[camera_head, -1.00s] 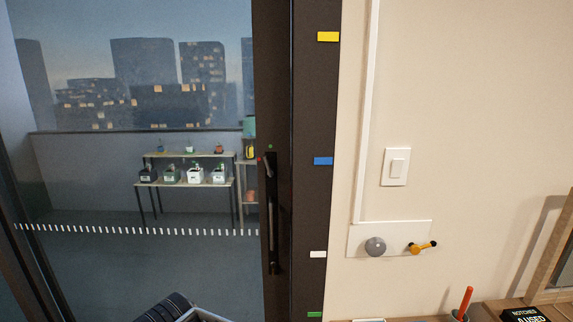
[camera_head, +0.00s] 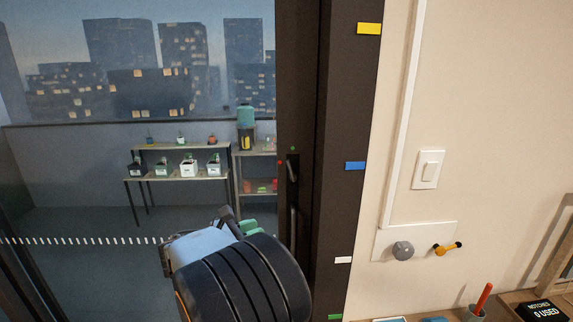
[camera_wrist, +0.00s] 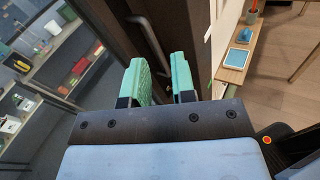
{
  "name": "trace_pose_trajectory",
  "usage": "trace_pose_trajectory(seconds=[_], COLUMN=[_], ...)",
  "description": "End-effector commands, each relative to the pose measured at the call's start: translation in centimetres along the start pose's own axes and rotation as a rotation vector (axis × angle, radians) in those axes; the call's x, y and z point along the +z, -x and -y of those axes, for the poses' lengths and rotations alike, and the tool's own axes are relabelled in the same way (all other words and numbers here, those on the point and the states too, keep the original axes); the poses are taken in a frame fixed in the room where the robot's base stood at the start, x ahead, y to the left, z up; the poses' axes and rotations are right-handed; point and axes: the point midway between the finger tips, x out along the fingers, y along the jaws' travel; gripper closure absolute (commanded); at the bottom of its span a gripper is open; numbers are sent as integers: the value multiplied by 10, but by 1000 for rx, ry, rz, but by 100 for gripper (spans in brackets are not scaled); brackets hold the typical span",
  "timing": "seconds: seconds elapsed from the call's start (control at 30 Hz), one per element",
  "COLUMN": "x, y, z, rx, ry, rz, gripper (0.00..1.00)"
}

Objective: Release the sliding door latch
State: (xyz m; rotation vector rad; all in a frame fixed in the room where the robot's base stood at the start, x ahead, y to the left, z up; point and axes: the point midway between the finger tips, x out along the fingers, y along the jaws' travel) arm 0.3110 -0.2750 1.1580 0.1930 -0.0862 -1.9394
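The sliding door's dark frame (camera_head: 335,120) stands upright in the middle of the head view. A small dark latch lever (camera_head: 292,170) sits on the door stile, with a green dot above it and a red dot at its left. A long dark pull handle (camera_wrist: 150,38) runs up the door ahead of my fingers in the wrist view. My gripper (camera_head: 246,227), with mint-green fingers, is low and left of the latch in the head view. In the wrist view my gripper (camera_wrist: 162,64) shows a gap between its fingers, with nothing held. The lever is not clear in the wrist view.
Right of the frame, a wall plate carries a grey knob (camera_head: 402,250) and a yellow-orange lever (camera_head: 447,248). A light switch (camera_head: 428,169) is above. A wooden shelf (camera_wrist: 237,60) juts out at right. Planter tables (camera_head: 180,175) stand behind the glass.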

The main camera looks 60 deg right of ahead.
Motion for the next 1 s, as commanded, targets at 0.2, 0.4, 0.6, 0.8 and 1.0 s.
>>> trace_pose_trajectory(seconds=[0.2, 0.4, 0.6, 0.8, 1.0], x=[40, 54, 70, 88, 103], y=[-17, -23, -48, -83, -112], z=[-40, -55, -60, -65, -68], rx=[36, 44, 42, 43, 45], ry=[227, 301, 308, 308, 307], rz=[344, 470, 487, 486, 485], gripper=[76, 76, 76, 76, 76])
